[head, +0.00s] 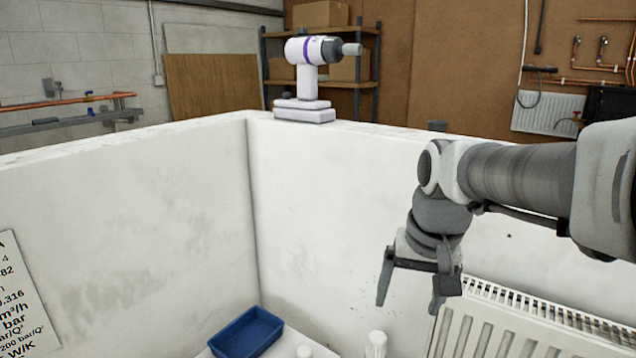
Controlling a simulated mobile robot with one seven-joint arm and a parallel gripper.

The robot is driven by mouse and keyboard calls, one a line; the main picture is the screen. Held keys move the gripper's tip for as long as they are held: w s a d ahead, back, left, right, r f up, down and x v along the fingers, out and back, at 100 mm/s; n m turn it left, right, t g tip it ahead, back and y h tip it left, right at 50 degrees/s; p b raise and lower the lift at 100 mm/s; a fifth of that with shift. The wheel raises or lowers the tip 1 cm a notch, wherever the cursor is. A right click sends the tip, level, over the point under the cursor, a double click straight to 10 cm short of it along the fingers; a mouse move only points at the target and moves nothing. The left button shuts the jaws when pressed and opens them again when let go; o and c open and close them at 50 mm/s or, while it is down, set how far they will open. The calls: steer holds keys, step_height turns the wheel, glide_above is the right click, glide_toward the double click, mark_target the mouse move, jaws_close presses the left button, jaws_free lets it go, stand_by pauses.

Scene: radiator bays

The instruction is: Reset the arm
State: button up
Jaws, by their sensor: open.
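My gripper (411,290) hangs from my arm at the right of the head view, pointing down in front of the white bay wall. Its two grey fingers are spread apart with nothing between them. It is above and to the left of the white radiator. No other object is in contact with it that I can see.
A white radiator (500,325) is at the lower right. A blue tray (247,334) and white fittings (376,343) sit at the bottom. A white and purple drill (308,75) stands on the wall top (385,129). The air left of my gripper is clear.

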steer(key=s+n+t+p, duration=0.1)
steer(key=s+n+t, duration=0.1)
steer(key=s, duration=1.1)
steer(key=shift+f+t, duration=0.25)
steer(key=shift+t, duration=0.15)
